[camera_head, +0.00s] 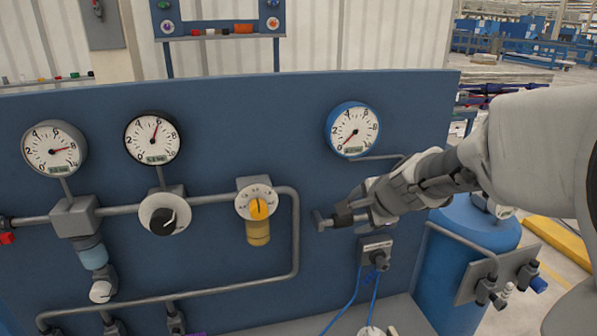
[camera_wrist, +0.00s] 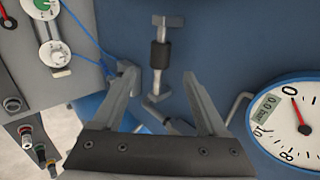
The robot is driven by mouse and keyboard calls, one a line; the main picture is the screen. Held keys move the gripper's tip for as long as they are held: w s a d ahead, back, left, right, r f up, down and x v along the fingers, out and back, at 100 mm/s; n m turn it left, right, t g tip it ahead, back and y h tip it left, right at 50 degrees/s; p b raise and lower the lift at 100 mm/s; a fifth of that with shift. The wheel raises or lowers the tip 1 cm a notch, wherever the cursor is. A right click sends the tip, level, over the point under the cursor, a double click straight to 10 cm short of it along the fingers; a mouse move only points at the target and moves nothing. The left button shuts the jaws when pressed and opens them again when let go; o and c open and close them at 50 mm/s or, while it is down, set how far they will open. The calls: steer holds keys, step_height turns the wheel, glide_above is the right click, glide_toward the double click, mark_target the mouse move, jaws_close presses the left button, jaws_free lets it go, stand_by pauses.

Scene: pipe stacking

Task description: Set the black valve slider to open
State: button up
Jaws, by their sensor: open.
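The black valve slider (camera_wrist: 158,55) is a short dark sleeve on a thin grey pipe with a T-shaped end (camera_wrist: 168,20). In the head view the slider (camera_head: 343,216) sits on the pipe at the right of the blue panel, left of my gripper. My gripper (camera_wrist: 159,76) is open and empty. Its two fingers stand apart, and in the wrist view the slider shows a little past the fingertips, between their lines. In the head view my gripper (camera_head: 366,203) is close to the slider and hides part of the pipe. I cannot tell whether they touch.
A blue-rimmed gauge (camera_head: 352,130) is above the pipe. A small grey box with a black knob (camera_head: 377,255) and blue cables is just below my gripper. A yellow regulator (camera_head: 257,210) and a bent pipe stand to the left. A blue tank (camera_head: 462,262) is at right.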

mark_target(345, 219)
steer(key=b+x, duration=0.2)
steer(key=x, duration=0.7)
steer(key=shift+c, duration=0.2)
steer(key=shift+d, duration=0.1)
jaws_close()
stand_by(1.0)
